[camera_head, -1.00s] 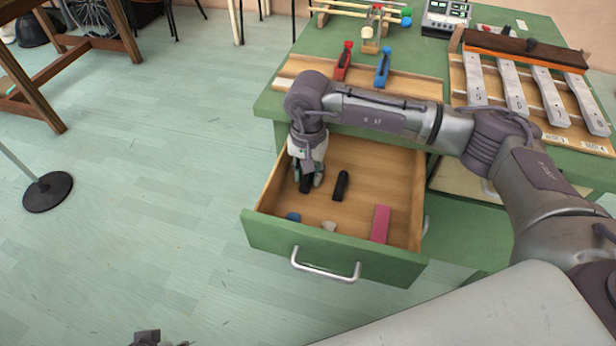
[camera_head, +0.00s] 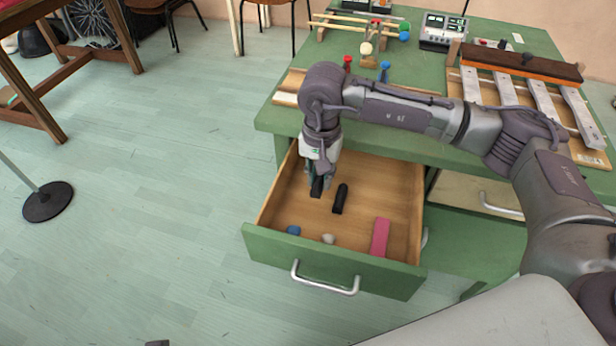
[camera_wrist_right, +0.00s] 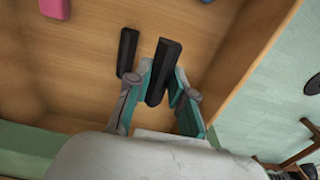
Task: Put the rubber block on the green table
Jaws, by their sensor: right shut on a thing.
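My right gripper (camera_head: 317,180) hangs over the open drawer (camera_head: 330,262) of the green table (camera_head: 283,118). It is shut on a black block (camera_head: 317,188), probably the rubber block, and in the right wrist view this block (camera_wrist_right: 163,72) sits between the two fingers. The block appears raised above the drawer floor. A second, similar black block (camera_head: 341,197) lies in the drawer just to its right; it also shows in the right wrist view (camera_wrist_right: 127,52). A small grey part at the bottom edge may be my left gripper; its fingers are hidden.
The drawer also holds a pink block (camera_head: 380,237), a small blue piece (camera_head: 293,230) and a pale piece (camera_head: 328,239). The tabletop carries metal bars (camera_head: 508,95), a grey device (camera_head: 443,31) and red and blue clips. My right arm crosses the table's front.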

